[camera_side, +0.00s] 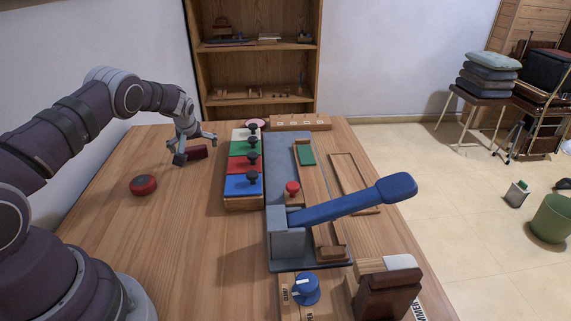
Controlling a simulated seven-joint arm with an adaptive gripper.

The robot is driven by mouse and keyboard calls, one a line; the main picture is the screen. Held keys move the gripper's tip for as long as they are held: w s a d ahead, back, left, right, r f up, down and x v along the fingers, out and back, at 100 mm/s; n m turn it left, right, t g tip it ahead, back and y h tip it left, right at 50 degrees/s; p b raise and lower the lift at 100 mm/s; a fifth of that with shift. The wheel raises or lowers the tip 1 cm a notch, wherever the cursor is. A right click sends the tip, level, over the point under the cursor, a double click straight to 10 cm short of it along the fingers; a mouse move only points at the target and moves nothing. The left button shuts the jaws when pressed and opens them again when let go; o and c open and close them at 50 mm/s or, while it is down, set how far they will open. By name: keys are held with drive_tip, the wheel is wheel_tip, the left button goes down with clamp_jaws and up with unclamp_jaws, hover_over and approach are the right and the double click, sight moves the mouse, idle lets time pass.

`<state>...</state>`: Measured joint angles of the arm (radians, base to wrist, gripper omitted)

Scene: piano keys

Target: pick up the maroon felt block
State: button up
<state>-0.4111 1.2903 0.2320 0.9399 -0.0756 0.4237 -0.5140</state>
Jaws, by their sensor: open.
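The maroon felt block (197,153) lies on the wooden table at the back left, left of the coloured keys. It is a small dark red bar. My gripper (194,148) is at the block, pointing down, with its fingers spread apart. One finger is at the block's left end and the other is above its right end. The fingers partly cover the block. I cannot tell whether either finger touches it.
A red round button (143,184) sits on the table in front of the block. White, green, red and blue keys (242,186) with black knobs stand to the right. A grey base (285,150) carries a large blue lever (345,205).

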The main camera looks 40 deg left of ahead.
drive_tip(key=shift+w+a+f, duration=0.15)
drive_tip(key=shift+a+f, duration=0.15)
drive_tip(key=shift+f, duration=0.2)
drive_tip(key=c, duration=0.9)
drive_tip(key=shift+c, duration=0.2)
